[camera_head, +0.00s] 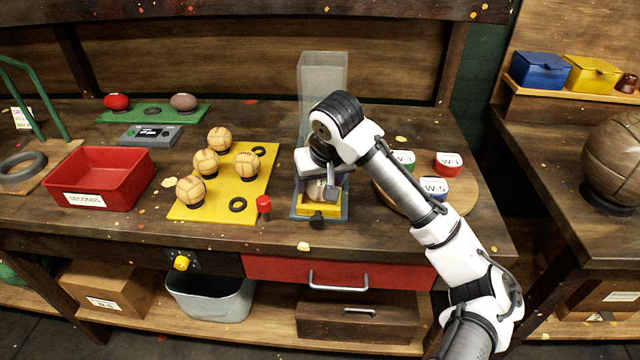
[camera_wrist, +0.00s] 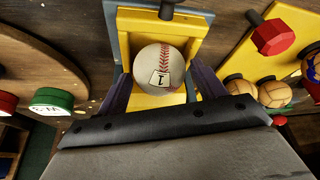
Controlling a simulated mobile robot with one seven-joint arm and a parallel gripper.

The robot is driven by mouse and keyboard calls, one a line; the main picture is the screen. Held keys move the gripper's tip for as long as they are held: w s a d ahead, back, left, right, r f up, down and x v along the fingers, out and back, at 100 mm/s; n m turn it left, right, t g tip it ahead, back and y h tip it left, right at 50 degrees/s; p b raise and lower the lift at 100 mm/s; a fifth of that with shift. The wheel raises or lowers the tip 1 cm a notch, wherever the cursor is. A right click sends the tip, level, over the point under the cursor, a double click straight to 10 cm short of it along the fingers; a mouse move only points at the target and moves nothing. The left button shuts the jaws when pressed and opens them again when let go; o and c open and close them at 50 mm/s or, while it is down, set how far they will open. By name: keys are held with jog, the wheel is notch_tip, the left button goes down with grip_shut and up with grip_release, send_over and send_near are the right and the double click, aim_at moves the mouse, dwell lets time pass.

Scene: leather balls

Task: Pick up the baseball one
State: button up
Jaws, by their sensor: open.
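The baseball (camera_wrist: 163,62) is off-white with red stitching and a tag marked "1". It sits in a yellow holder (camera_wrist: 130,28) on a grey-blue base, below a clear upright chute (camera_head: 322,75). In the head view the baseball (camera_head: 315,190) is mostly hidden by my gripper (camera_head: 322,180). My gripper is open, also seen in the wrist view (camera_wrist: 161,80), with one dark finger on each side of the ball. I cannot tell whether either finger touches it.
Several tan balls stand on a yellow mat (camera_head: 262,180) to the left, near a red knob (camera_head: 264,203). A red bin (camera_head: 100,168) labelled "SECONDS" is farther left. A round wooden board (camera_head: 460,197) with coloured labelled pieces lies right of the holder.

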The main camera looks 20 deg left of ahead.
jog(key=shift+w+f, duration=0.1)
jog(key=shift+f, duration=0.15)
jog(key=c, duration=0.8)
jog(key=shift+r, duration=0.2)
